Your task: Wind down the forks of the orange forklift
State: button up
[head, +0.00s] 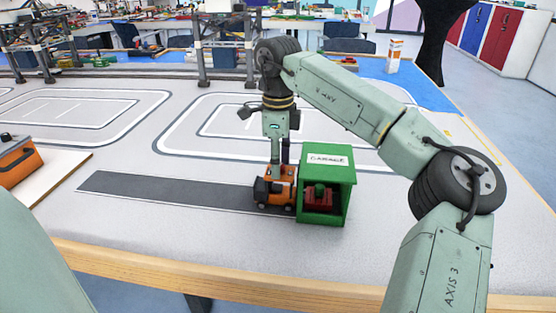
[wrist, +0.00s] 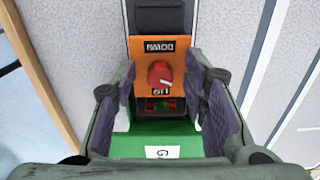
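The orange forklift (head: 268,190) stands on the dark grey strip, against the left side of a green garage (head: 340,190). In the wrist view its orange top panel (wrist: 143,55) carries a round red knob (wrist: 160,74). A "DOWN" label is on the far side of the knob and an "UP" label on the near side, both upside down. My gripper (wrist: 160,84) is open, with one purple-padded finger on each side of the knob and gaps between. In the head view my gripper (head: 279,155) points down over the forklift. I cannot make out the forks.
A red object (head: 319,199) sits inside the garage. The dark strip (head: 160,190) runs clear to the left. An orange item (head: 18,163) lies on a pale board at the left edge. Gantry cranes (head: 222,50) stand behind the white-lined track.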

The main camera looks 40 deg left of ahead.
grip_shut()
jog(key=shift+r+n+p, duration=0.15)
jog(key=shift+n+p, duration=0.25)
jog(key=shift+p, duration=0.05)
jog(key=n+p, duration=0.2)
jog(key=n, duration=0.1)
jog(key=shift+d, duration=0.1)
jog(key=n+p, duration=0.2)
jog(key=n, duration=0.3)
jog(key=shift+s+p, duration=0.15)
jog(key=shift+p, duration=0.15)
jog(key=n+p, duration=0.1)
jog(key=n, duration=0.3)
jog(key=shift+d, duration=0.15)
jog(key=n, duration=0.3)
jog(key=shift+n+p, duration=0.4)
jog(key=n+p, duration=0.1)
jog(key=n, duration=0.5)
jog(key=shift+d, duration=0.15)
